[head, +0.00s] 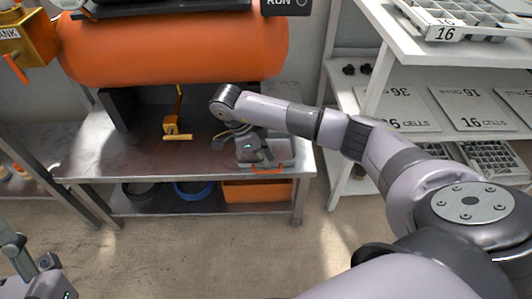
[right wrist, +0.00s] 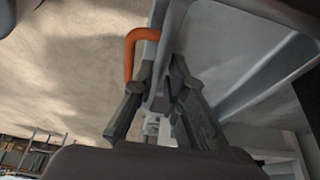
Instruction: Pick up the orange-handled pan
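The orange-handled pan (head: 284,149) is a grey, shallow, open pan on the metal bench near its front right corner. Its orange handle (head: 268,171) sticks out at the front edge. My right gripper (head: 258,164) reaches down over the pan's front left part and hides some of it. In the right wrist view, the fingers (right wrist: 160,72) stand on either side of the pan's grey wall and appear closed on it, beside the orange handle (right wrist: 130,52). My left gripper (head: 28,262) is partly in view at the lower left, away from the bench; its fingers are unclear.
A large orange tank (head: 175,48) hangs over the metal bench (head: 120,160). An orange bin (head: 256,190) and a blue ring (head: 193,188) are on the lower shelf. White shelves (head: 432,142) with seed trays stand right.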

